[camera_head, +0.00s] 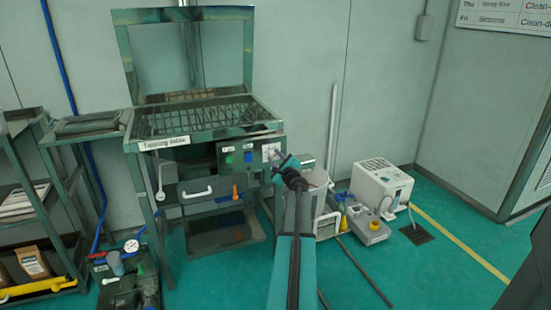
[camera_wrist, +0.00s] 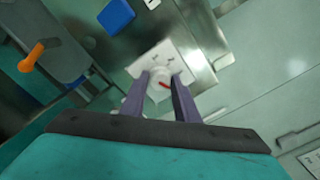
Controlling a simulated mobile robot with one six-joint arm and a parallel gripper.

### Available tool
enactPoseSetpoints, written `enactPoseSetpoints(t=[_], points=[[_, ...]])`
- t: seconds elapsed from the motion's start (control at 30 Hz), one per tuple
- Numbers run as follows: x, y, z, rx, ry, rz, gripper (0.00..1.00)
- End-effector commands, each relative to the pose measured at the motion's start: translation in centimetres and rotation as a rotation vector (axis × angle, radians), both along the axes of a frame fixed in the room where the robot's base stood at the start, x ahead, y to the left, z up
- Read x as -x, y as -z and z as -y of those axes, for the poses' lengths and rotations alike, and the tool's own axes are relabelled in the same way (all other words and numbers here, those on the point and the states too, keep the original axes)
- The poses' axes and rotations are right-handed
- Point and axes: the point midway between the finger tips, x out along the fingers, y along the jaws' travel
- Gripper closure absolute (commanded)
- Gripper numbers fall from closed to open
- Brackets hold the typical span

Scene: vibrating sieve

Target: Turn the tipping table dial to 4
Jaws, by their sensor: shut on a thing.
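The tipping table (camera_head: 187,122) stands against the wall in the head view, with a raised back panel and a wire grid on top. Its dial (camera_wrist: 159,86) is a white round knob with a red mark on a pale square plate (camera_wrist: 160,60), seen in the wrist view. My gripper (camera_wrist: 160,88) is shut on the dial, one finger on each side. The plate's markings are too small to read, so the dial's number cannot be told. In the head view my gripper (camera_head: 275,162) is at the right end of the front control panel (camera_head: 231,153), and the dial is largely hidden.
A blue button (camera_wrist: 115,16) is beside the dial plate. An orange handle (camera_wrist: 32,56) is at the left in the wrist view. A grey bin (camera_head: 316,185) and a white machine (camera_head: 381,183) stand right of the table.

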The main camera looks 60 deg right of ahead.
Motion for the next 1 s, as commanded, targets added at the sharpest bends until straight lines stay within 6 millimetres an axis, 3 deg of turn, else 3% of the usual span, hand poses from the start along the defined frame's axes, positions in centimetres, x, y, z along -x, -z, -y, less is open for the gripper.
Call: enactPoseSetpoints(t=[0.53, 0.57, 0.67, 1.0], points=[[0.07, -0.05, 0.1, -0.032, 0.002, 0.024, 0.94], [0.07, -0.05, 0.1, -0.032, 0.002, 0.024, 0.69], [0.05, -0.05, 0.08, -0.031, 0.002, 0.024, 0.53], [0.06, -0.03, -0.01, -0.029, 0.001, 0.023, 0.53]])
